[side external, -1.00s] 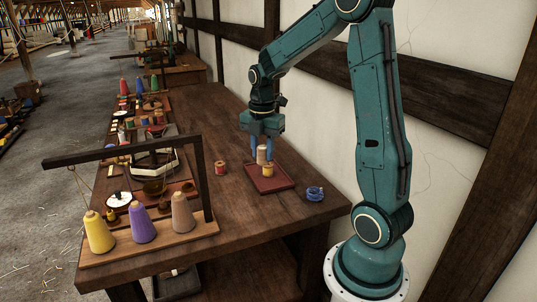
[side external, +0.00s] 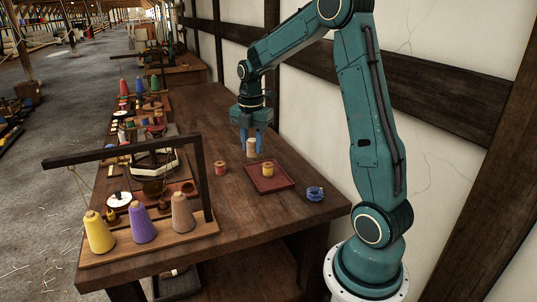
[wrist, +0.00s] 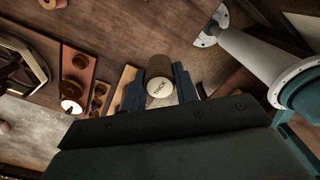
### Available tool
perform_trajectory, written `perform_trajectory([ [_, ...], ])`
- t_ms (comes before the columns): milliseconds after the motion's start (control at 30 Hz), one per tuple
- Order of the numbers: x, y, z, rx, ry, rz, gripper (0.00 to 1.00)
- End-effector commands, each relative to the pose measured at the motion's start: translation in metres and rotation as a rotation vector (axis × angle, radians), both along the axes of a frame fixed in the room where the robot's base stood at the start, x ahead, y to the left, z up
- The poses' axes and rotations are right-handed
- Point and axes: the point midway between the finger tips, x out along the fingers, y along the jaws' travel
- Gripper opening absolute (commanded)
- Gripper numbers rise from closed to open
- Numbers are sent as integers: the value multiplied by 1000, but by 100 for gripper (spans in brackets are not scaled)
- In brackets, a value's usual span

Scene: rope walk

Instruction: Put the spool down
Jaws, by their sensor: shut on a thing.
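A pale beige-brown spool (side external: 251,147) is held between the blue fingers of my gripper (side external: 249,143). In the wrist view the spool (wrist: 159,80) is between the fingertips (wrist: 159,92), with its end labelled "THICK" facing the camera. In the side view it looks upright, just past the far left edge of a dark red tray (side external: 281,182). Its height above the table is hard to judge. A yellow and red spool (side external: 268,169) stands in the tray. A red spool (side external: 221,168) stands on the table left of the tray.
A blue coil (side external: 315,193) lies right of the tray. A dark wooden frame with yellow, purple (side external: 142,225) and tan cones stands at the front left. More coloured spools line the table's left side. Bare table (side external: 213,112) shows left of and behind my gripper.

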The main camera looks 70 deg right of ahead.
Motion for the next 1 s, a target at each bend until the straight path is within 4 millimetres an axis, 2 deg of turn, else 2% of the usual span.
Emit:
perform_trajectory([
  [200, 41, -17, 2, 0, 0, 15, 8],
  [600, 108, -42, 1, 0, 0, 40, 8],
  [800, 132, -48, -1, 1, 1, 51, 8],
  [1000, 143, -51, -3, 1, 1, 55, 8],
])
